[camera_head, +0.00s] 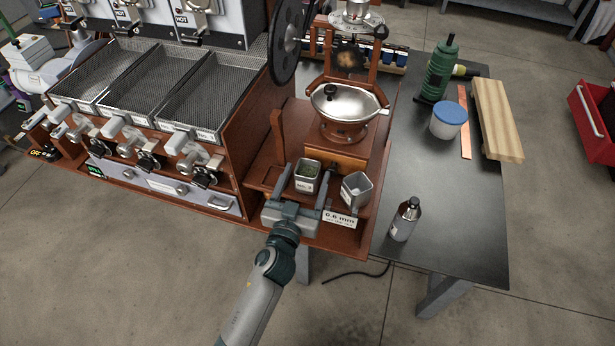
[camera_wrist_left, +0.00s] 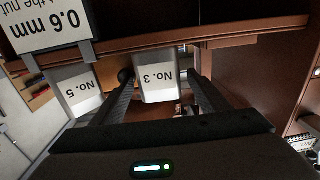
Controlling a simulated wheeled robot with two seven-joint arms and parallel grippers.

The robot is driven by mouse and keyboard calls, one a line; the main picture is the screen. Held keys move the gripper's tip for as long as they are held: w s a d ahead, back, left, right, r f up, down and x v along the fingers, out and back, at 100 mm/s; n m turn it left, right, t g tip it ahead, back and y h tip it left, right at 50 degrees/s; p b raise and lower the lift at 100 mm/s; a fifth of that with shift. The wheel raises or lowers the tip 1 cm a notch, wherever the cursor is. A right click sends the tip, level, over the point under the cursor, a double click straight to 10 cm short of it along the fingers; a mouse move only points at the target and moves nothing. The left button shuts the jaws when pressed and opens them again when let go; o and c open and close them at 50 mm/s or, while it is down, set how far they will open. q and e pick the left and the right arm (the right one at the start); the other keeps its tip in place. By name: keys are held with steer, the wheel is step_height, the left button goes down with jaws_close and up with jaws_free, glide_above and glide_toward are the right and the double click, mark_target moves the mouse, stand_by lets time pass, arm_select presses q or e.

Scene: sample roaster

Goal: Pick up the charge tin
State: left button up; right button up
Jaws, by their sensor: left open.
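A small square metal tin labelled No. 3 (camera_head: 308,184) with green beans inside stands on the wooden ledge in the head view. A second square tin (camera_head: 356,188), labelled No. 5 in the wrist view (camera_wrist_left: 80,92), stands to its right. I cannot tell by label which is the charge tin. My left gripper (camera_head: 306,174) is open, with one finger on each side of the No. 3 tin. In the wrist view the No. 3 tin (camera_wrist_left: 156,82) shows between the fingers (camera_wrist_left: 163,80), with no clear grip. My right gripper is not in view.
A 0.6 mm sign (camera_head: 340,218) hangs at the ledge's front, right of my gripper. A grinder with a metal bowl (camera_head: 346,103) stands behind the tins. Mesh trays (camera_head: 205,103) lie left.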

mark_target(306, 168)
arm_select(q)
steer(key=shift+c, duration=0.6)
steer(key=c, duration=1.1)
steer(key=shift+r, duration=0.1)
steer(key=shift+r, duration=0.45)
step_height(306, 168, up, 3)
steer(key=shift+s+r, duration=0.1)
steer(key=shift+r, duration=0.1)
steer(key=s+r, duration=0.2)
steer(key=s, duration=0.1)
steer(key=s+d+r+b, duration=0.1)
steer(key=s+r, duration=0.1)
steer(key=s, duration=0.2)
steer(key=s+d+r+b, duration=0.1)
steer(key=s+r, duration=0.1)
steer(key=s, duration=0.2)
steer(key=shift+s+r, duration=0.2)
steer(key=shift+r, duration=0.1)
